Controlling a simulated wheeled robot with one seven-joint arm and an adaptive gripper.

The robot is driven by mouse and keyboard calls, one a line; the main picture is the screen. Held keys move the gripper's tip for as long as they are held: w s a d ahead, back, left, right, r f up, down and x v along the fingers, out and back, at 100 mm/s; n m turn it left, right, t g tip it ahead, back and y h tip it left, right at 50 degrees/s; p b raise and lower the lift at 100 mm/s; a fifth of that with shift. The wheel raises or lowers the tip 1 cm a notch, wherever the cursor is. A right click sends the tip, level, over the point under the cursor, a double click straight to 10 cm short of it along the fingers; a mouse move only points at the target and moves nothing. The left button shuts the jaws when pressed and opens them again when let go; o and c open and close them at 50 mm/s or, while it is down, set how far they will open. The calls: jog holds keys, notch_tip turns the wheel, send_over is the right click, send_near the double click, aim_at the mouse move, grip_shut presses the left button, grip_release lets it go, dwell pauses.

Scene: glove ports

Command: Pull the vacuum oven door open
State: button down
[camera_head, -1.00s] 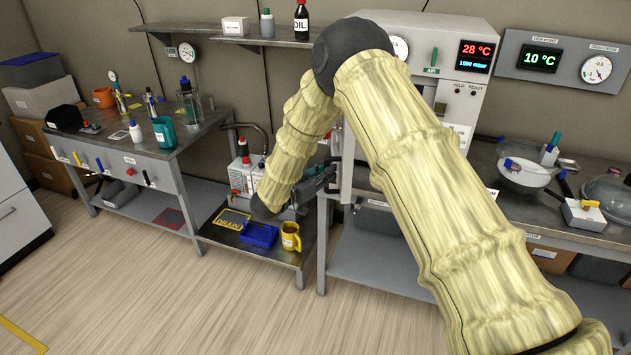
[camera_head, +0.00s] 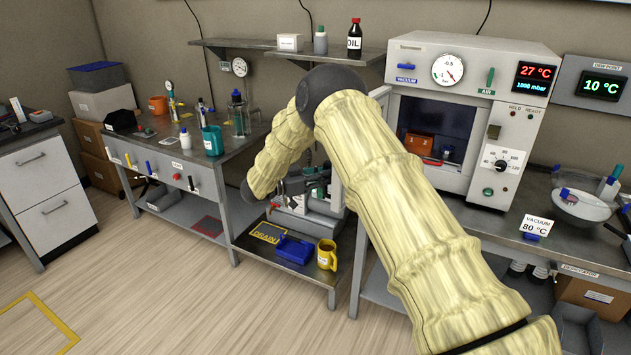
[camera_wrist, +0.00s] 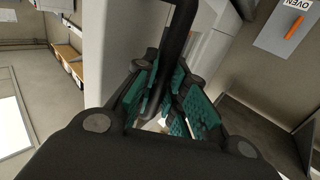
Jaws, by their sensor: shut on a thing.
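The vacuum oven (camera_head: 425,50) stands on the bench at right. Its front is uncovered and the dark chamber shows, with orange blocks (camera_head: 419,143) marked 1 and 2 inside. The door stands swung out to the left, mostly hidden behind my arm. In the wrist view the pale door (camera_wrist: 125,45) rises beside my gripper (camera_wrist: 165,97). The gripper's green-padded fingers are shut around the dark bar handle (camera_wrist: 182,35). In the head view my gripper (camera_head: 308,182) is low and left of the oven, partly hidden by my arm.
The left bench (camera_head: 165,150) carries bottles and a teal beaker (camera_head: 212,140). The floor in front is clear.

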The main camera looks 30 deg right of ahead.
jog(key=shift+w+r, duration=0.1)
jog(key=shift+w, duration=0.15)
jog(key=c, duration=1.5)
grip_release()
jog(key=shift+d, duration=0.2)
jog(key=shift+o, duration=0.2)
jog(key=shift+a, duration=0.15)
jog(key=shift+a, duration=0.25)
jog(key=w+a, duration=0.1)
jog(key=a, duration=1)
jog(key=shift+a, duration=0.35)
